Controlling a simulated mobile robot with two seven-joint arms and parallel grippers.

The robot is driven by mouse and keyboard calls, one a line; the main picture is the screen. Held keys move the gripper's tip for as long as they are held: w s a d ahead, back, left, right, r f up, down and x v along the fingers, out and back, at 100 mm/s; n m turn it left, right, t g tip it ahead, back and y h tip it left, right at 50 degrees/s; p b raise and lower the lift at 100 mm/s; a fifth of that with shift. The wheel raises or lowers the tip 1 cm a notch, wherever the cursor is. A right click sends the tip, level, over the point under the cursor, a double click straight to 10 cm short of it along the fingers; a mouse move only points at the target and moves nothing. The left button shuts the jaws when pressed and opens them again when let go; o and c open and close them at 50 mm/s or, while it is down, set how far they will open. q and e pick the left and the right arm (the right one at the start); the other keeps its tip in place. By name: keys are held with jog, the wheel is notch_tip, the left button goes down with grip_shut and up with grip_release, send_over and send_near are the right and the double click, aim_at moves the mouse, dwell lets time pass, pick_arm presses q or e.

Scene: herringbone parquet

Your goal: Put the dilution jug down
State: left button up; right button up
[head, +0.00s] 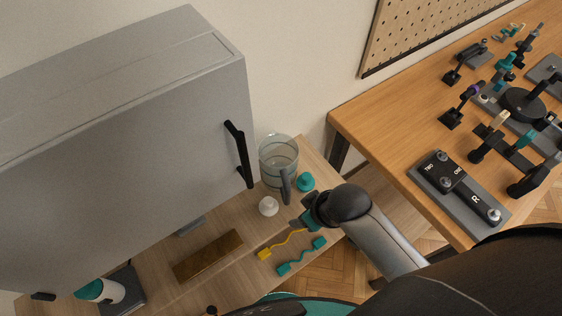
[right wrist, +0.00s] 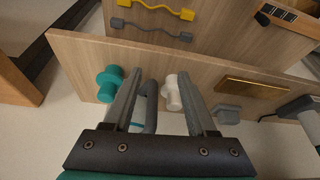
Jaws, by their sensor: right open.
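The dilution jug (head: 277,152), clear with faint teal bands and a grey handle, appears to stand upright on the light wooden top (head: 318,160) against the wall in the head view. In the right wrist view its grey handle (right wrist: 151,100) shows between the fingers; most of its body is hidden behind the gripper. My right gripper (right wrist: 158,100) is open, one finger on each side of the handle, with visible space around it. In the head view this gripper (head: 303,220) is just in front of the jug, lower in the picture. My left gripper is not in view.
A teal knobbed piece (head: 306,181) and a white one (head: 268,206) flank the jug closely. A grey cabinet (head: 130,150) with a black handle stands left. A brown bar (head: 208,256) lies in front. A workbench (head: 400,120) with fixtures is at right.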

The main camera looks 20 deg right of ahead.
jog(key=a+r+n+y+p, duration=0.2)
jog(key=a+r+n+p, duration=0.15)
jog(key=r, duration=0.95)
jog(key=n+g, duration=0.3)
jog(key=n, duration=0.3)
send_near(287, 195)
jog(key=shift+w+d+b+x, duration=0.1)
jog(key=shift+d+x, duration=0.1)
jog(key=shift+x, duration=1.8)
jog(key=shift+w+d+b+x, duration=0.1)
jog(key=shift+d+x, duration=0.1)
jog(key=shift+x, duration=1.8)
jog(key=shift+w+d+b+x, duration=0.1)
jog(key=shift+w+d+x, duration=0.05)
jog(key=shift+x, duration=1.9)
jog(key=shift+f, duration=0.1)
grip_shut()
